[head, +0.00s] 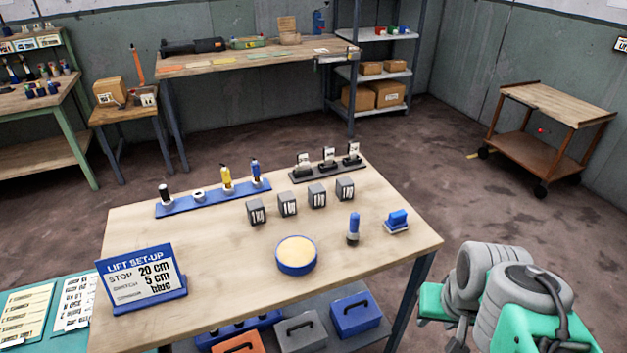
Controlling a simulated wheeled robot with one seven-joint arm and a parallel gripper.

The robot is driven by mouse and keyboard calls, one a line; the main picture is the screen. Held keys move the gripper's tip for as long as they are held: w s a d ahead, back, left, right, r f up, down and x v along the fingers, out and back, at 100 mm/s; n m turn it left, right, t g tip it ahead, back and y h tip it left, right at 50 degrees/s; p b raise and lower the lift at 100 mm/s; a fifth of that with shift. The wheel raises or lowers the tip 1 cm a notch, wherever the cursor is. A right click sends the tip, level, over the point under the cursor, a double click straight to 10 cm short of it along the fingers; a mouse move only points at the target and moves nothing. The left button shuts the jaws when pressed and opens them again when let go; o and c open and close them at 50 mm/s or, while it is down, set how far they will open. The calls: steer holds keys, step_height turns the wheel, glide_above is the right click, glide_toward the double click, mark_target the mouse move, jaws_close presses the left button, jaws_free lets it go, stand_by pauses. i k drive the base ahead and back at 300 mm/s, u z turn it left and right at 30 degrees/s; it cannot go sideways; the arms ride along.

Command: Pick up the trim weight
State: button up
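No object is readably marked as the trim weight, and I cannot tell which thing it is. On the wooden table (140,232), several small dark grey blocks with white markings stand in a row, the leftmost one (256,212) and the rightmost one (345,189) among them. In front of them are an upright blue-topped piece with a dark base (354,228) and a blue block on a pale base (397,220). A round blue dish with a cream top (296,255) sits near the table's front. My folded arm shows at the lower right; my gripper is not in view.
A blue rack (212,199) and a dark rack (325,170) hold small items at the table's back. A sign reading "LIFT SET-UP" (142,279) stands front left. Toolboxes (355,315) sit below. A wooden cart (558,103) stands right; floor between is clear.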

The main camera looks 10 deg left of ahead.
mark_target(345, 186)
steer(key=u, duration=0.9)
steer(key=i, duration=0.8)
steer(key=u, duration=0.8)
